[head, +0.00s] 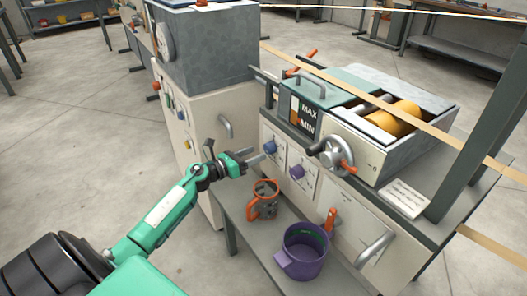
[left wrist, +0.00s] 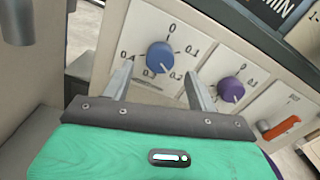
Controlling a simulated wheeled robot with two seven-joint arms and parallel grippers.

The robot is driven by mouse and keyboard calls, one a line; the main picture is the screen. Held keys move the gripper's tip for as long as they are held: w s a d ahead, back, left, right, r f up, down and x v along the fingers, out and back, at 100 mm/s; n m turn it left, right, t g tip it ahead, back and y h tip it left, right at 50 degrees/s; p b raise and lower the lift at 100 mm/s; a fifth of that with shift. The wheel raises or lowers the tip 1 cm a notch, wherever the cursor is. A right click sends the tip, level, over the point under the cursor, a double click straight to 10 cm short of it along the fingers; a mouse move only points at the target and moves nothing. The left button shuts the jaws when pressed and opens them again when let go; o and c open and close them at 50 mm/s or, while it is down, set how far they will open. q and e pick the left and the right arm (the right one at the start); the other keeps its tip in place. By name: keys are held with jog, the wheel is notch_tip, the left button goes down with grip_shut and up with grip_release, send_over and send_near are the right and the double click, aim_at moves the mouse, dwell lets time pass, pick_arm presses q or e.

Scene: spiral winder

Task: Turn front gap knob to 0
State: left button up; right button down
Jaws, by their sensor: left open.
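A blue knob (head: 271,147) sits on a white dial plate on the front of the cream machine. It also shows in the left wrist view (left wrist: 160,57), with a scale around it and 0 at the top; I cannot read its pointer surely. A purple knob (head: 297,172) sits on a similar plate to its right, also in the left wrist view (left wrist: 230,90). No label telling which is the front gap knob is legible. My left gripper (head: 252,157) is open and empty. Its fingers point at the blue knob, one on either side in the wrist view, apparently short of it.
An orange-rimmed mug (head: 263,200) and a purple mug (head: 305,251) stand on the grey shelf (head: 241,213) below the knobs. An orange lever (head: 331,220) and a handwheel (head: 336,157) project from the machine to the right. A grey-topped cabinet (head: 205,50) stands behind left.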

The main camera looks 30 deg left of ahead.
aim_at(266, 149)
pick_arm(q)
jog(key=shift+x, duration=2.35)
jog(key=shift+c, duration=0.2)
jog(key=c, duration=1)
